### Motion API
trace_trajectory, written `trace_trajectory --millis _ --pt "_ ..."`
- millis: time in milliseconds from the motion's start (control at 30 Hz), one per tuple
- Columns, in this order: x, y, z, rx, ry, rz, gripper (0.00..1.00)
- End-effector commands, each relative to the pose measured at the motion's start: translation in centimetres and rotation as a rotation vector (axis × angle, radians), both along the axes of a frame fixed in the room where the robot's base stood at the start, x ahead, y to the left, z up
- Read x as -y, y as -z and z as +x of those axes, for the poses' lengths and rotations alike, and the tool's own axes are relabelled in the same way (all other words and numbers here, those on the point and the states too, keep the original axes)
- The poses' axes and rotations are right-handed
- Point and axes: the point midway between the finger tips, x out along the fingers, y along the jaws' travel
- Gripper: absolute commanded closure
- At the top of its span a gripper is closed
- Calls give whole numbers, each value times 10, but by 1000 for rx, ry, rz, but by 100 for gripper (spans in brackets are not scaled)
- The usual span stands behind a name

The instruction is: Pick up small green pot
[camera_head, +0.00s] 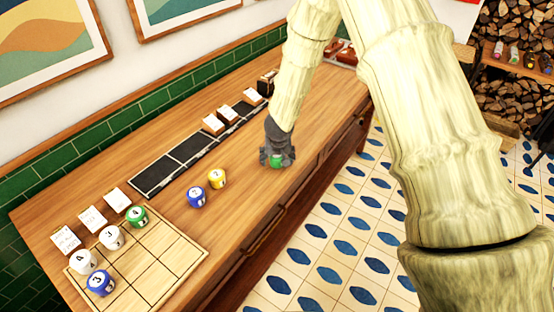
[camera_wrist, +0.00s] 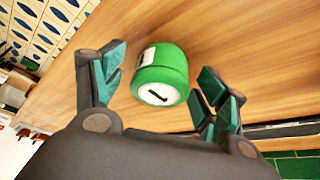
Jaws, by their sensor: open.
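The small green pot (camera_wrist: 162,68) stands on the wooden counter, with a white label on its side and a white round top bearing a dark mark. In the wrist view it sits between the spread fingers of my gripper (camera_wrist: 158,88), with a gap to the finger on each side. In the head view my gripper (camera_head: 277,158) is low over the counter, and the green pot (camera_head: 276,161) shows only partly, as the fingers hide the rest. My gripper is open.
The grid board (camera_head: 165,262) holds several white, blue and green pots at the left. A blue pot (camera_head: 196,197) and a yellow pot (camera_head: 217,178) stand mid-counter. Dark panels (camera_head: 190,148) and white cards (camera_head: 118,199) line the wall side. The counter's front edge is close to my gripper.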

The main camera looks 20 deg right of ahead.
Motion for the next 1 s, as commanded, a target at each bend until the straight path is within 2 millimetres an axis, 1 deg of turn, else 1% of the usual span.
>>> trace_trajectory --millis 67,100,267,300,367,400,767,1000 --pt "0 0 0 0 0 0 27" --pt "0 0 0 0 0 0 29" --pt "0 0 0 0 -1 0 58" --pt "0 0 0 0 -1 0 65" --pt "0 0 0 0 -1 0 76" --pt "0 0 0 0 -1 0 80" --pt "0 -3 0 1 -1 -2 80" --pt "-1 -18 0 0 -2 -2 80"
